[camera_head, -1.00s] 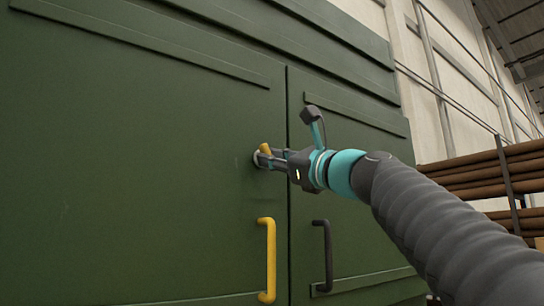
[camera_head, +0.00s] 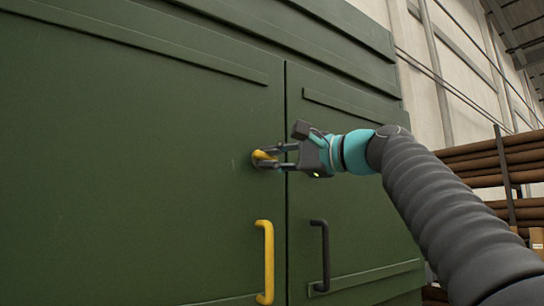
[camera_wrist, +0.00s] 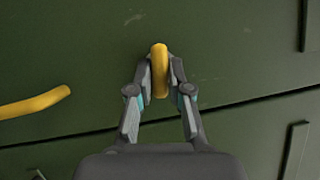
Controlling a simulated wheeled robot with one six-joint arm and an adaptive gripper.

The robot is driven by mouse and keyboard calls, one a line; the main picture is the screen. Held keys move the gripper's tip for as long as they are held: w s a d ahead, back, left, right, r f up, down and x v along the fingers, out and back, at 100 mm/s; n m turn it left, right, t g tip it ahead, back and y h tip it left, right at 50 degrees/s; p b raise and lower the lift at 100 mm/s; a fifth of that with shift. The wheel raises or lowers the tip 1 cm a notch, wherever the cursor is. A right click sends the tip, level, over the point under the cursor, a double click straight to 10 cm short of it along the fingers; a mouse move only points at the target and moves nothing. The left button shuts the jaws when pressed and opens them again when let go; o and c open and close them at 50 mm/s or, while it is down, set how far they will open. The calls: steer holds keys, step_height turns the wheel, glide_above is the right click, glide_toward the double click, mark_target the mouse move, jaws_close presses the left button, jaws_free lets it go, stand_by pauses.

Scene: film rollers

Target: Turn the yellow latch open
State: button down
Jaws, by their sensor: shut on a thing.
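The yellow latch (camera_head: 262,155) sits on the left green door (camera_head: 130,170), close to the seam between the two doors. In the head view it lies tilted nearer to level, its upper end to the left. My gripper (camera_head: 270,157) reaches in from the right and is shut on the latch. In the wrist view the latch (camera_wrist: 159,70) stands between the two fingertips (camera_wrist: 160,75), which close on it from both sides. Part of the latch's base is hidden behind the fingers in the head view.
A yellow handle (camera_head: 267,262) is on the left door below the latch; its end shows in the wrist view (camera_wrist: 35,103). A black handle (camera_head: 322,257) is on the right door (camera_head: 365,200). Brown rolls (camera_head: 490,165) lie on a rack at the right.

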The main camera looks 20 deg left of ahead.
steer(key=shift+n, duration=0.5)
steer(key=c, duration=1.1)
jaws_free()
steer(key=v, duration=1.2)
steer(key=shift+r, duration=0.2)
steer(key=shift+f, duration=0.1)
